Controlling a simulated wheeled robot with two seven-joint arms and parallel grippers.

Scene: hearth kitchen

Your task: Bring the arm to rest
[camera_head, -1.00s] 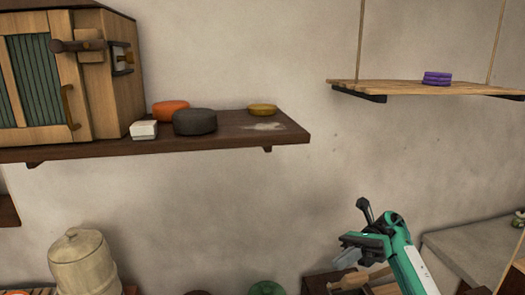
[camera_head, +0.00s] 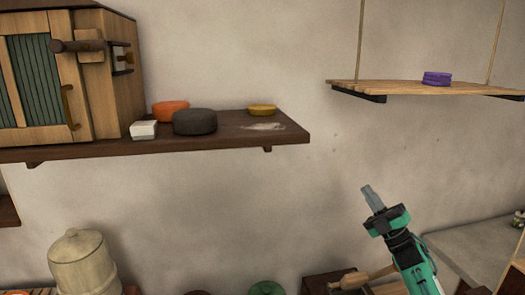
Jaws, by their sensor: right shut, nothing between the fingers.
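My right gripper (camera_head: 369,191) is in the lower right of the head view, at the end of my green and black right arm. Its grey fingers are together, with nothing between them, and point up and a little left. It is in front of the bare wall, below the hanging shelf and apart from it. My left gripper is not in view.
A dark wall shelf (camera_head: 230,143) holds a wooden cabinet (camera_head: 110,75), a white block (camera_head: 143,130), and orange (camera_head: 170,110), dark grey (camera_head: 195,122) and yellow (camera_head: 262,110) round pieces. A hanging shelf (camera_head: 390,87) holds a purple stack (camera_head: 437,78). A beige jar (camera_head: 82,265) stands lower left.

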